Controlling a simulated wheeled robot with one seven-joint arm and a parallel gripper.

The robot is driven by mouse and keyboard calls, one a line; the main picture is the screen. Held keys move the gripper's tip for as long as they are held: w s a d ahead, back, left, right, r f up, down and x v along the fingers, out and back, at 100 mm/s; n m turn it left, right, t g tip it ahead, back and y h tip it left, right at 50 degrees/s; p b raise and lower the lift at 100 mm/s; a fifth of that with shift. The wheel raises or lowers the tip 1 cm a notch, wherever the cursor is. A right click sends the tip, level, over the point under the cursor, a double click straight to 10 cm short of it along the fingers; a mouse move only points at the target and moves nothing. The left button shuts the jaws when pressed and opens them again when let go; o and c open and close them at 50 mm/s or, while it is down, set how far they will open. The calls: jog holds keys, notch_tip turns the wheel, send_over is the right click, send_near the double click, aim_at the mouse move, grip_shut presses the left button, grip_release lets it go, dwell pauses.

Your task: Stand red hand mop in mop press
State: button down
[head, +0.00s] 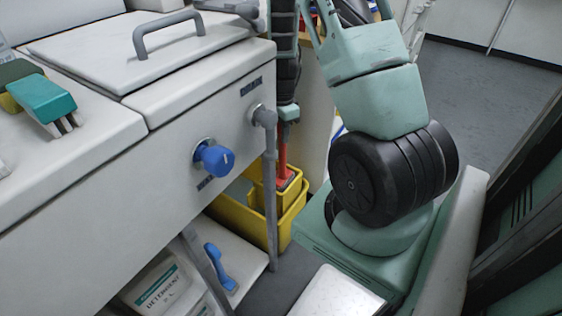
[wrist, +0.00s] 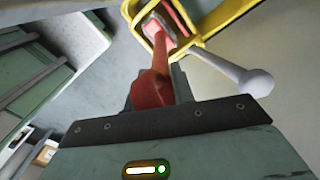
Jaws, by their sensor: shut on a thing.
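My gripper (head: 288,112) points down beside the right end of the white unit and is shut on the red hand mop (head: 282,150). The mop hangs below it, roughly upright, and its red handle (wrist: 152,88) runs away from the jaws in the wrist view. The yellow mop press (head: 287,192) is under the mop, at the yellow bucket (head: 291,224). In the wrist view the mop's far end lines up with the opening framed by the press's yellow rim (wrist: 192,43). I cannot tell how deep it sits or whether it touches the press.
The white unit (head: 90,165) with a blue knob (head: 214,158) stands close on the left. Its grey leg (head: 270,200) partly hides the bucket. A lower shelf holds a detergent container (head: 158,290) and a blue-handled brush (head: 219,267). Open grey floor (head: 480,100) lies at the upper right.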

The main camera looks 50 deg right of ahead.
aim_at(282, 154)
notch_tip(282, 154, down, 9)
jog(key=shift+r+b, duration=0.15)
jog(key=shift+b, duration=0.95)
jog(key=c, duration=1.2)
grip_release()
notch_tip(282, 154, up, 12)
jog(key=p, duration=0.4)
